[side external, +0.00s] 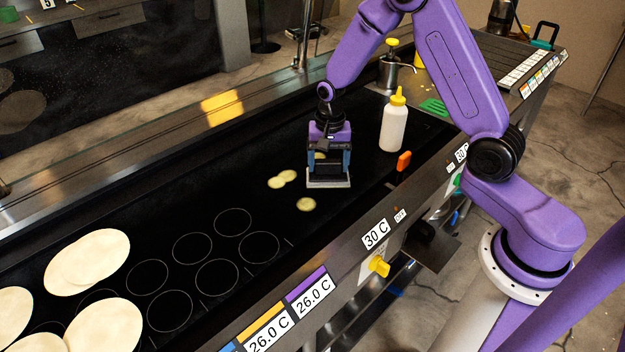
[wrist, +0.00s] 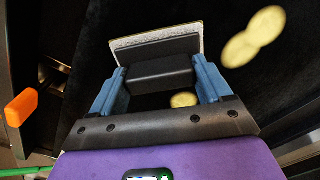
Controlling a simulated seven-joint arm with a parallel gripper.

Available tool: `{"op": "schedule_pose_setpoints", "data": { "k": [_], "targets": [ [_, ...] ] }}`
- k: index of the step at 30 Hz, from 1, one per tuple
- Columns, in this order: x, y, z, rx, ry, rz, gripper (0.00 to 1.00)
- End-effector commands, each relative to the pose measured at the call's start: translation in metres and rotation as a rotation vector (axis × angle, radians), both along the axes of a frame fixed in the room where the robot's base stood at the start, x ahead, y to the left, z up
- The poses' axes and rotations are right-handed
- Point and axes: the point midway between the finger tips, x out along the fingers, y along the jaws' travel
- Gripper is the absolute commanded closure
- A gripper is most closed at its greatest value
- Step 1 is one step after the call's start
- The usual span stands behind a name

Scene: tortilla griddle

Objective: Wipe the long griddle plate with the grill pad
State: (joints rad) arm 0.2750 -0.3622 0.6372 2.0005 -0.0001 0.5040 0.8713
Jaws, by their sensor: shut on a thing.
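My gripper (side external: 328,160) points down over the long black griddle plate (side external: 250,170). In the wrist view its blue fingers (wrist: 160,88) are shut on the black handle block of the grill pad (wrist: 158,44). The pad's pale grey base (side external: 328,183) is at the griddle surface in the side view; I cannot tell if it presses on it. Small yellow rounds lie close by: a pair (side external: 283,178) to the pad's left and one (side external: 306,204) in front of it. Another yellow round (wrist: 183,100) shows between the fingers in the wrist view.
A white squeeze bottle (side external: 394,125) with a yellow cap stands to the right of the pad. Several tortillas (side external: 88,262) lie at the lower left. Printed circles mark the bare plate between. A metal pump container (side external: 389,70) stands behind.

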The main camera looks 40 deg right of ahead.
Motion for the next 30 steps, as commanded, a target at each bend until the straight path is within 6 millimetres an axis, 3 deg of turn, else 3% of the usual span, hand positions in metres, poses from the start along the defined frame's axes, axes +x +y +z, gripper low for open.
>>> {"op": "schedule_pose_setpoints", "data": {
  "k": [5,18,30],
  "targets": [
    [0.004,-0.002,0.000,0.000,-0.001,-0.002,0.55],
    [0.040,-0.020,-0.001,0.000,-0.001,-0.002,0.55],
    [0.045,-0.023,-0.001,0.000,-0.001,-0.001,0.55]
  ]
}}
